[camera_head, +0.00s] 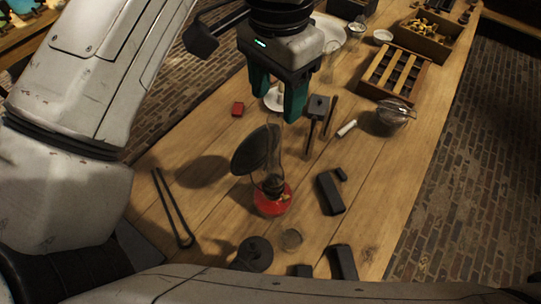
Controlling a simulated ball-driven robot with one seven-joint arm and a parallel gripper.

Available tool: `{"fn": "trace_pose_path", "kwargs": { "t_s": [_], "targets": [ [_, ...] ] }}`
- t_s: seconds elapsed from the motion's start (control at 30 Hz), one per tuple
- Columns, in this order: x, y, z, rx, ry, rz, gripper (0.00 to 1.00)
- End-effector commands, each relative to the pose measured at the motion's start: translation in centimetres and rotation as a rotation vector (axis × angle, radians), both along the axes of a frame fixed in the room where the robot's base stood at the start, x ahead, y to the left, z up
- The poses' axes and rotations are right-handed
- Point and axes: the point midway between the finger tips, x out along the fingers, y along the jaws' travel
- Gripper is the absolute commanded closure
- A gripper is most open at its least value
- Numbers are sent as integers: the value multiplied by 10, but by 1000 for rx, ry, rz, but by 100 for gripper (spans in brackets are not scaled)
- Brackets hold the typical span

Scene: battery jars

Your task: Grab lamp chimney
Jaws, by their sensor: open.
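The lamp chimney (275,150) is clear glass and hard to see against the wood. It stands upright on a red oil lamp (271,198) in the middle of the table. A dark round disc (250,151) stands tilted beside the chimney on its left. My gripper (277,107) points down with its two green fingers apart. It is empty and shows just above the chimney's top in the picture. I cannot tell the exact height gap between the fingers and the glass.
Black tongs (174,210) lie left of the lamp. Dark blocks (330,193) lie right of it, and a small glass (291,239) stands in front. A mallet (317,112), a metal-topped jar (393,115) and a compartment box (394,75) are farther back. Bare wood shows left of the lamp.

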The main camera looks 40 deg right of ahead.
Motion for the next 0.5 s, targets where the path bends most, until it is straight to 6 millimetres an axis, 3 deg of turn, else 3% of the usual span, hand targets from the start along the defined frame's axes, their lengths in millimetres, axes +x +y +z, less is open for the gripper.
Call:
{"fn": "trace_pose_path", "kwargs": {
  "t_s": [0.13, 0.5],
  "targets": [
    [0, 0, -22, -1, 2, 0, 41],
    [0, 1, -54, -1, 2, 1, 41]
  ]
}}
